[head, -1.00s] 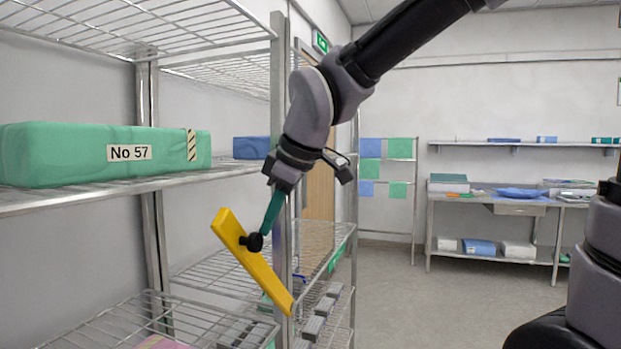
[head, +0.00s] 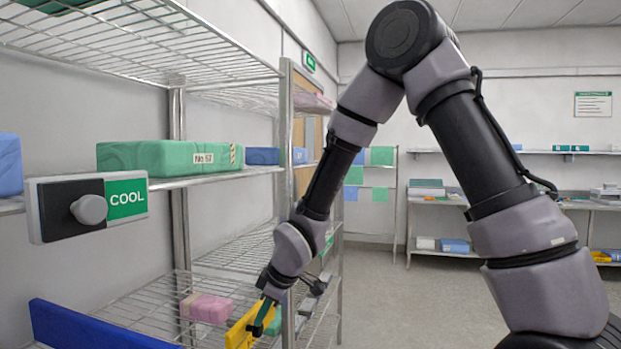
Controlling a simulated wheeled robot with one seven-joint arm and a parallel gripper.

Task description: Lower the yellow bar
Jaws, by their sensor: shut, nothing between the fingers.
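The yellow bar (head: 240,332) is low in the head view, in front of the metal shelving, at the right of the pink package. It slants, and its lower end is cut off by the picture's bottom edge. My gripper (head: 264,318) points down right beside the bar, its teal fingers shut and empty. The fingers overlap the bar in the picture. I cannot tell whether they touch it. The bar's black knob is not clearly visible.
Wire shelving (head: 180,215) fills the left, holding a green package (head: 165,157) and a pink package (head: 208,308). A grey knob panel marked COOL (head: 88,206) and a blue bar (head: 90,330) are nearer at left. Open floor (head: 385,300) lies beyond my arm.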

